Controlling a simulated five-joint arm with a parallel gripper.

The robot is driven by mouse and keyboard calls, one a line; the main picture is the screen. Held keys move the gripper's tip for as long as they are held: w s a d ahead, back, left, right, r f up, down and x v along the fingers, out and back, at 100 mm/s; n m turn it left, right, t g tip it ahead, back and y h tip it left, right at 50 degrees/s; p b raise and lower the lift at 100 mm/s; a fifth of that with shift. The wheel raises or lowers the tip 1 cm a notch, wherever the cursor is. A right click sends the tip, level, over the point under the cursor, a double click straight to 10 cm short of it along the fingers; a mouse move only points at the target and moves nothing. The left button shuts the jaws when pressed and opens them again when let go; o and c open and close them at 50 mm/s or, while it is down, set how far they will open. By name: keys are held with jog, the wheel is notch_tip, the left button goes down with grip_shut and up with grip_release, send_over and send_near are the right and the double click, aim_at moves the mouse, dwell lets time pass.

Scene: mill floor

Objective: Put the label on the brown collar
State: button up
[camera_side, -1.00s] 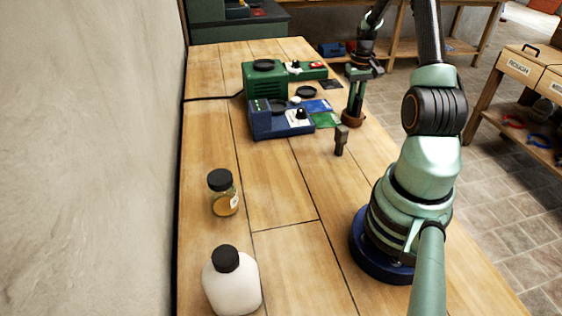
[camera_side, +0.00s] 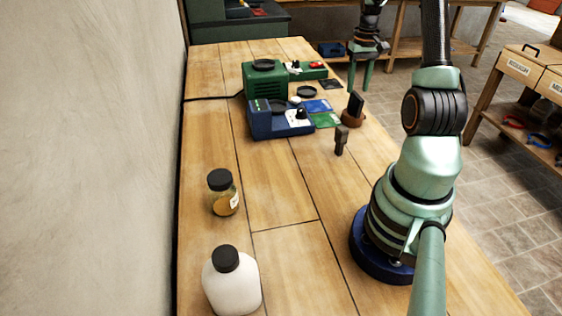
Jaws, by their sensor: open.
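The brown collar (camera_side: 352,119) is a low round piece on the bench, to the right of the green card. A dark upright piece (camera_side: 356,103), which may be the label, stands at the collar and leans slightly. Its lower end is hidden, so I cannot tell how it sits there. My gripper (camera_side: 359,88) is open, with its two green fingers pointing down. It is above and just behind the dark piece in the picture, and appears apart from it.
A small brown hammer-shaped block (camera_side: 341,140) stands in front of the collar. A blue device (camera_side: 280,122) and a green device (camera_side: 264,78) are to the left. A jar (camera_side: 222,193) and a white bottle (camera_side: 231,283) stand nearer. The middle bench is clear.

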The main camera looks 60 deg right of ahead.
aim_at(355, 98)
notch_tip(355, 98, up, 5)
jog(key=shift+r, duration=0.1)
jog(key=w+a+r+n+t+h, duration=0.15)
jog(key=w+a+r, duration=0.25)
jog(key=a, duration=0.6)
jog(key=w+a+r+n+t, duration=0.1)
jog(key=w+a+r+n, duration=0.25)
jog(key=a, duration=0.65)
jog(key=s+a+r+n+t+y, duration=0.1)
jog(key=s+a+n+t, duration=0.2)
jog(key=a, duration=1.5)
jog(key=shift+a+r+n, duration=0.2)
jog(key=shift+n, duration=0.3)
